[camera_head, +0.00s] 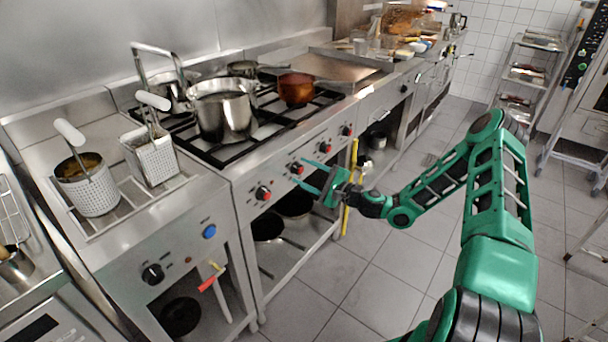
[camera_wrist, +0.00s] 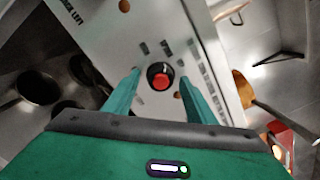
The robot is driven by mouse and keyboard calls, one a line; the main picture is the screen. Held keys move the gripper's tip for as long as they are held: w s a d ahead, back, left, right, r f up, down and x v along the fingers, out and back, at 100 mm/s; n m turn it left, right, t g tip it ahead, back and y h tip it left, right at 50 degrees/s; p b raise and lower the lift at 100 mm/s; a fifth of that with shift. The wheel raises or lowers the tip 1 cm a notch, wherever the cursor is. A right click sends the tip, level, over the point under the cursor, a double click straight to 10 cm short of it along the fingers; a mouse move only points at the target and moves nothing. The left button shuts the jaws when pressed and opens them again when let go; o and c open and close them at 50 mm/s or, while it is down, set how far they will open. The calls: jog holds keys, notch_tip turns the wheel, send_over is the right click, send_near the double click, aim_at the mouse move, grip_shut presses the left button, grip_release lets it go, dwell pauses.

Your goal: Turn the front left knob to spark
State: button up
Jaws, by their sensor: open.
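The stove front carries a row of red-and-black knobs. The leftmost one (camera_head: 263,193) is clear of my gripper. My gripper (camera_head: 302,172) is open at the second knob from the left (camera_head: 297,168), with one fingertip above it and one below. In the wrist view a round red knob with a black base (camera_wrist: 161,77) shows in the gap between the two open fingers (camera_wrist: 160,82). I see no finger touching it; whether the tips reach past its face I cannot tell. Small dark markings surround it on the panel.
A large steel pot (camera_head: 222,115) and a copper pot (camera_head: 296,89) stand on the stove grates. A fryer with two baskets (camera_head: 155,162) adjoins on the left. Pans sit on the shelf below the knobs. The tiled floor (camera_head: 375,265) in front is clear.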

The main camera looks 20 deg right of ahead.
jog(key=shift+s, duration=0.1)
jog(key=v, duration=1)
jog(key=shift+s+d, duration=0.15)
jog(key=shift+d, duration=0.05)
jog(key=shift+a, duration=0.1)
jog(key=s+a+f+n+g+h, duration=0.1)
jog(key=s+a+n+g+h, duration=0.15)
jog(key=s+n+g, duration=0.9)
jog(key=s+d+r+g+h, duration=0.1)
jog(key=s+d+r, duration=0.3)
jog(key=s, duration=0.5)
jog(key=s+d+r+g+h, duration=0.1)
jog(key=s+d+r+h, duration=0.3)
jog(key=s+r, duration=0.5)
jog(key=s+d+r+g+h, duration=0.1)
jog(key=s+d+r+h, duration=0.2)
jog(key=s, duration=0.8)
notch_tip(320, 180, up, 4)
jog(key=shift+s+d+f+n, duration=0.25)
jog(key=shift+d+n, duration=0.1)
jog(key=shift+d, duration=0.85)
